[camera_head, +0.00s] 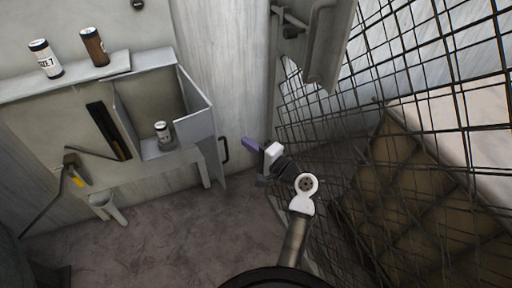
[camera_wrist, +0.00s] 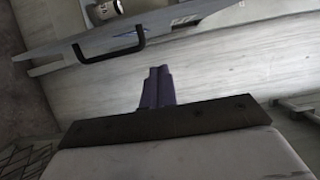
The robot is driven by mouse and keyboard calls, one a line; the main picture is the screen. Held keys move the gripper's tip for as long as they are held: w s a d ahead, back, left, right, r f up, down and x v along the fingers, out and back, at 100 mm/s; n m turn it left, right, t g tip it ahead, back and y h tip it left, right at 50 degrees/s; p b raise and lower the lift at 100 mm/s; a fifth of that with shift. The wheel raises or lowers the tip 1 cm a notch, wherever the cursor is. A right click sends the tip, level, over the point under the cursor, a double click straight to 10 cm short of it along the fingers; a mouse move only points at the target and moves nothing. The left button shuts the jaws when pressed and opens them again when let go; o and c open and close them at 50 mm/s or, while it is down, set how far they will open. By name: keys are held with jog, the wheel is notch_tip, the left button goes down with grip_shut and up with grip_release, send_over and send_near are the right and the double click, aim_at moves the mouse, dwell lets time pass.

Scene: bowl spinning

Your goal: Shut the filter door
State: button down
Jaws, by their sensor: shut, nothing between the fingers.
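The filter door (camera_head: 214,160) is a grey panel that stands open at the right side of a wall cabinet (camera_head: 182,157). Its black handle (camera_head: 225,150) faces right, toward my gripper (camera_head: 246,142). The purple fingers are shut and empty, to the right of the handle and apart from it. In the wrist view the door (camera_wrist: 70,46) crosses the upper left with its black handle (camera_wrist: 112,49). My gripper's fingers (camera_wrist: 158,72) are together, below and right of the handle there. A small labelled canister (camera_head: 163,133) stands inside the open compartment; part of it shows in the wrist view (camera_wrist: 104,10).
Two canisters, one white (camera_head: 46,60) and one brown (camera_head: 95,47), stand on the cabinet's upper ledge. A wire mesh (camera_head: 420,90) fills the right side, close to my arm. A wall-mounted fixture (camera_head: 318,45) hangs above my gripper. The floor (camera_head: 170,240) below is clear.

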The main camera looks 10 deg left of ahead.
jog(key=a+p, duration=0.2)
jog(key=a, duration=0.4)
jog(key=shift+s+a, duration=0.2)
jog(key=shift+a, duration=0.2)
